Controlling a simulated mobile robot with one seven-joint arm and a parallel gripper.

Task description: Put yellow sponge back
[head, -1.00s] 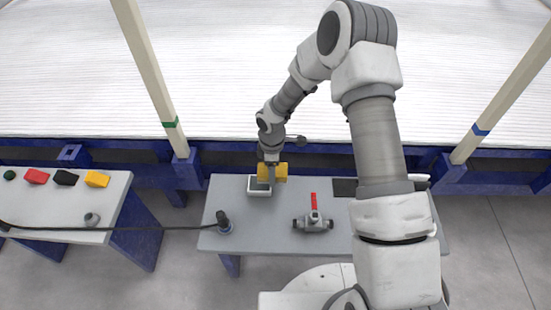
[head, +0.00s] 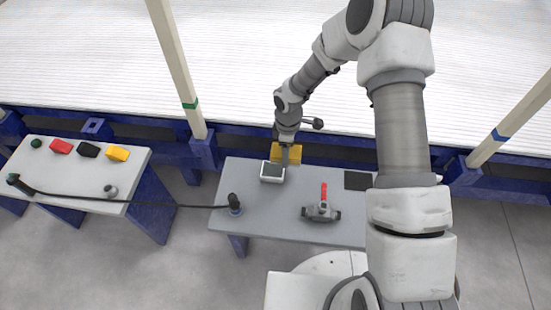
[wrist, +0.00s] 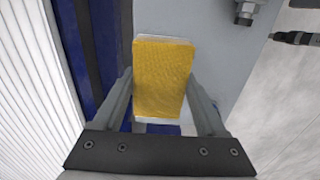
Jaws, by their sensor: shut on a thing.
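The yellow sponge (head: 291,154) is at the back edge of the grey table in the head view, partly behind my gripper (head: 285,158). In the wrist view the yellow sponge (wrist: 163,77) sits between the two fingers of my gripper (wrist: 160,98), which is shut on it. A white-rimmed tray (head: 272,178) with a dark inside stands on the table just in front of the sponge in the head view. White edges show beyond both ends of the sponge in the wrist view. I cannot tell whether the sponge touches anything below it.
A red-handled valve (head: 322,211) and a dark pad (head: 357,180) lie right of the tray. A black upright piece with a cable (head: 234,203) stands at the table's left. A second table (head: 60,172) at left bears red, black and yellow blocks. Bare tabletop lies in front.

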